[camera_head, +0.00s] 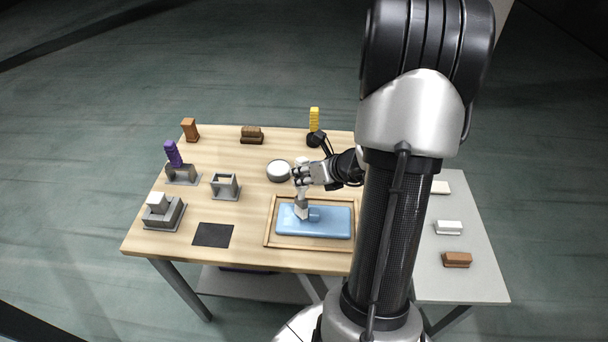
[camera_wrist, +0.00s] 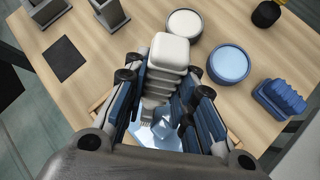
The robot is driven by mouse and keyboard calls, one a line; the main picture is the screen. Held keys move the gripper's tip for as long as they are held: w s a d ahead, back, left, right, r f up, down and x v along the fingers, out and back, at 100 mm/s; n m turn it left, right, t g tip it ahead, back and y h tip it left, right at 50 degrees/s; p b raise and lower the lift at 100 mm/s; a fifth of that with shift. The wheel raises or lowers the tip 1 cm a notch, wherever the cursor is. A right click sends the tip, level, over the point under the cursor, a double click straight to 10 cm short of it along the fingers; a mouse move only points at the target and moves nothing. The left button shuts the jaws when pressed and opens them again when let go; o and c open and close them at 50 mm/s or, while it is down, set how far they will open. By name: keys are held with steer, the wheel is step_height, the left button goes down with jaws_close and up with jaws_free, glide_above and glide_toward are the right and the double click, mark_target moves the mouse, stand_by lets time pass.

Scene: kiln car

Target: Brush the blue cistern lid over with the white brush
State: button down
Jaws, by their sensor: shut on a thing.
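The blue cistern lid (camera_head: 335,225) lies flat in a shallow wooden tray (camera_head: 267,238) at the front of the table. My gripper (camera_head: 302,180) is shut on the white brush (camera_head: 302,197) and holds it upright over the left part of the lid. The brush's lower end is at the lid's surface; contact is hard to tell. In the wrist view the white handle (camera_wrist: 168,50) sticks up between the fingers. Part of the lid (camera_wrist: 165,135) shows below them, mostly hidden by the gripper.
A round white dish (camera_head: 279,171) stands behind the tray; a blue dish (camera_wrist: 229,63) is beside it in the wrist view. Grey holders stand left, one with a purple-handled thing (camera_head: 172,153), one empty (camera_head: 225,187). A dark mat (camera_head: 213,235) lies left of the tray.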

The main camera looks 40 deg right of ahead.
mark_target(299, 160)
steer(key=shift+r+p, duration=2.35)
steer(key=shift+r, duration=0.7)
steer(key=shift+f, duration=0.1)
steer(key=c, duration=1.9)
jaws_free()
jaws_close()
